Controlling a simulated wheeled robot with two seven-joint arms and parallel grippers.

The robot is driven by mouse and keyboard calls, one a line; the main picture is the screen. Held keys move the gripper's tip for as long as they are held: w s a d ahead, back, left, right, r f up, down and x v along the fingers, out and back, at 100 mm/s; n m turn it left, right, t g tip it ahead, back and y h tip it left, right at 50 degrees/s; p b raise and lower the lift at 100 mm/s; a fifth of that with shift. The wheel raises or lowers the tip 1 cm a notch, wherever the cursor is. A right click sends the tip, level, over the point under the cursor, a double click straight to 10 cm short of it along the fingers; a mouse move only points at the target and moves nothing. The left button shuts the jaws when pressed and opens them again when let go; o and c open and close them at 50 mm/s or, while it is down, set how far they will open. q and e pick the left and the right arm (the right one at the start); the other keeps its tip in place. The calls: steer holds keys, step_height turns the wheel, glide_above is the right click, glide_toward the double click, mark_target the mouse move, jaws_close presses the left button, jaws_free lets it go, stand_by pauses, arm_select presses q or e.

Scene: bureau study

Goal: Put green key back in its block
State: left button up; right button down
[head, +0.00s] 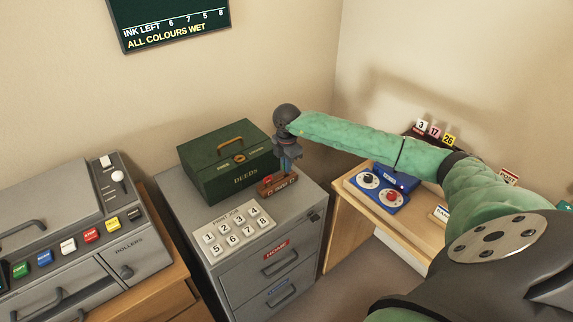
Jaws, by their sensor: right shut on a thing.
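My right gripper (287,165) points down over a small brown wooden block (278,186) on top of the grey filing cabinet. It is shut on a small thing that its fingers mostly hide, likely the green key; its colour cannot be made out. The fingertips are at or just above the block's right part; whether the held thing touches the block cannot be told. A red piece (267,180) shows at the left part of the block. My left gripper is not in view.
A green deeds box (226,160) stands close behind and left of the block. A numbered print-job pad (234,228) lies in front on the cabinet (298,215). A desk with a blue two-dial device (381,188) is at right, a printer (60,225) at left.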

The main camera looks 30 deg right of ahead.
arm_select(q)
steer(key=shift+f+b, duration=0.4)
arm_select(e)
steer(key=shift+f, duration=0.75)
steer(key=c, duration=1.5)
jaws_free()
